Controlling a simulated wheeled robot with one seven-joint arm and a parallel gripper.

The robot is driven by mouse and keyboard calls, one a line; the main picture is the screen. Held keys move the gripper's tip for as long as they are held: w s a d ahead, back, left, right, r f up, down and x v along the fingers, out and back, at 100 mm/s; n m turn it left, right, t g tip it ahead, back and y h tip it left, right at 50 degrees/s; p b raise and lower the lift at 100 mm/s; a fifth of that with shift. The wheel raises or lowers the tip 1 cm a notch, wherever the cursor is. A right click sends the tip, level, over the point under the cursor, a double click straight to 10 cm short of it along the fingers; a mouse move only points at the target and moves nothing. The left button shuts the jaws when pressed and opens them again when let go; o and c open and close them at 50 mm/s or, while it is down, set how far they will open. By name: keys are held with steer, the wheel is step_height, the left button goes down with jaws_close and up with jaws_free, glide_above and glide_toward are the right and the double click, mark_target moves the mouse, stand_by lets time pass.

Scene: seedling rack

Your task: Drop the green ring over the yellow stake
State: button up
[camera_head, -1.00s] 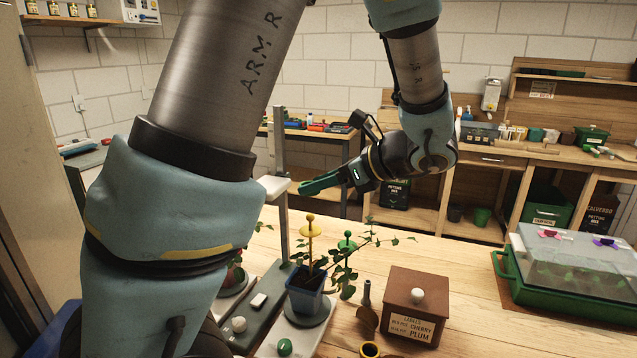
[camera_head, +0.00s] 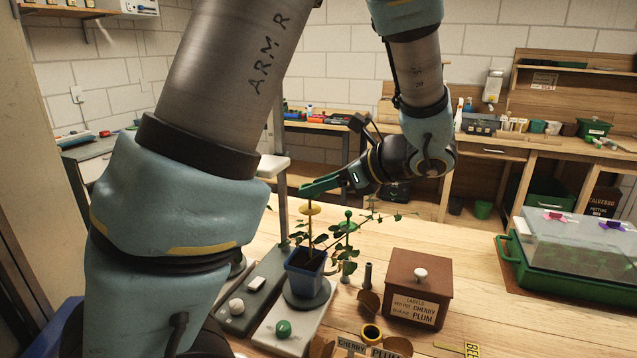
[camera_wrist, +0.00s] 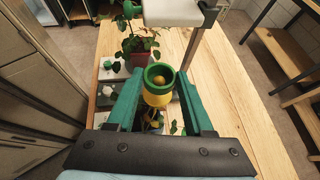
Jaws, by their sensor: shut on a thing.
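My gripper (camera_head: 308,188) is shut on the green ring (camera_wrist: 150,72), which sits between its green fingers in the wrist view. The yellow stake (camera_head: 309,209) stands in the blue pot (camera_head: 303,275) with a leafy plant, its round yellow disc just under my fingertips. In the wrist view the stake's yellow top (camera_wrist: 158,81) shows inside the ring's opening, with more yellow below the ring. I cannot tell how far the ring is down over the top. In the head view the fingers hide the ring and the stake's tip.
A green-topped stake (camera_head: 348,215) stands close right of the yellow one. A metal post with a white plate (camera_head: 272,165) rises just behind-left. A brown label box (camera_head: 419,290) and a green tray with clear lid (camera_head: 570,275) stand to the right. A red pot (camera_wrist: 141,58) is nearby.

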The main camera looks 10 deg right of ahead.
steer(key=shift+f, duration=0.25)
steer(key=o, duration=1.4)
steer(key=b+v, duration=0.2)
steer(key=v, duration=0.9)
steer(key=shift+f, duration=0.1)
